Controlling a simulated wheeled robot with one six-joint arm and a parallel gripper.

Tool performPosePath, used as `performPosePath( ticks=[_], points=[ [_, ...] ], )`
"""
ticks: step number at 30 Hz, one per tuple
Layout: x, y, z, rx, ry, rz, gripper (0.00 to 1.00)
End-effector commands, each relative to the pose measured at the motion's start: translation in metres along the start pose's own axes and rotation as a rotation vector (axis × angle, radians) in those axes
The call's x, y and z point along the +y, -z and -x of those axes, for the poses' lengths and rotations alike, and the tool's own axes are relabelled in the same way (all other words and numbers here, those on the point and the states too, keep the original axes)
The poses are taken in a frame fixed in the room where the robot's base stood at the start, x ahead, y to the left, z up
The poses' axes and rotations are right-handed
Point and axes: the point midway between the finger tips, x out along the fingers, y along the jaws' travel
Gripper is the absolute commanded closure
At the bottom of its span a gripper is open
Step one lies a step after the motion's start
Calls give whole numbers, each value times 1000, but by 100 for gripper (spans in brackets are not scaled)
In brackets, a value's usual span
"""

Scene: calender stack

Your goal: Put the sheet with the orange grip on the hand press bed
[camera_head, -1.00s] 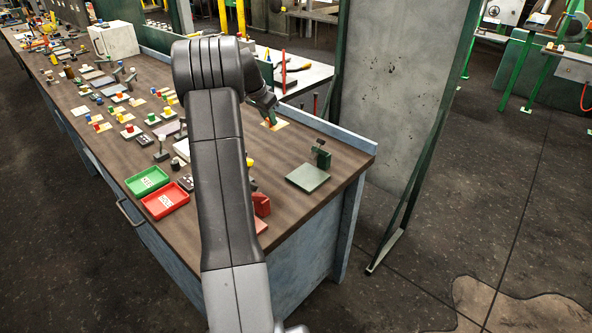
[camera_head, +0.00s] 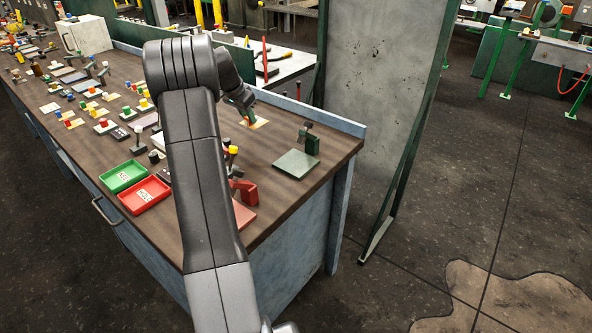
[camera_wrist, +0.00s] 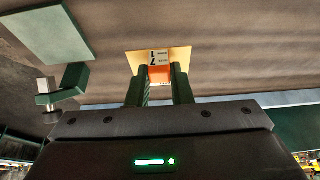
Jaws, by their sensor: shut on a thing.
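My gripper (camera_head: 247,112) is shut on the orange grip (camera_wrist: 159,74) of a small cream sheet (camera_wrist: 179,55), which carries a pale printed label. The sheet also shows in the head view (camera_head: 260,124), at the far right part of the bench; I cannot tell whether it touches the bench top. A green press with a flat grey-green bed (camera_head: 296,164) stands to its right and nearer; this bed is bare. The bed also shows at upper left in the wrist view (camera_wrist: 45,28), apart from the sheet. A red press (camera_head: 244,191) with a reddish bed (camera_head: 243,214) is partly hidden behind my arm.
A green tray (camera_head: 123,176) and a red tray (camera_head: 145,195) stand at the bench's front edge. Many small sheets and blocks with coloured grips fill the bench to the left. Bare bench lies around the green press. A grey upright panel (camera_head: 375,90) stands behind the bench's right end.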

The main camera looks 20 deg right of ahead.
Motion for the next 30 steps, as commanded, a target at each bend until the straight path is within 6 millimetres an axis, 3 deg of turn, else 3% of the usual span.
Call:
performPosePath(
  ticks=[1, 4, 10, 14, 30],
  points=[
    [0, -7, -16, 0, 0, 0, 100],
    [0, -12, -28, 0, 0, 0, 100],
    [1, -15, -37, 0, 0, 0, 100],
    [14, -15, -36, -1, -2, -1, 100],
    [148, -15, -35, -1, -2, -3, 100]
  ],
)
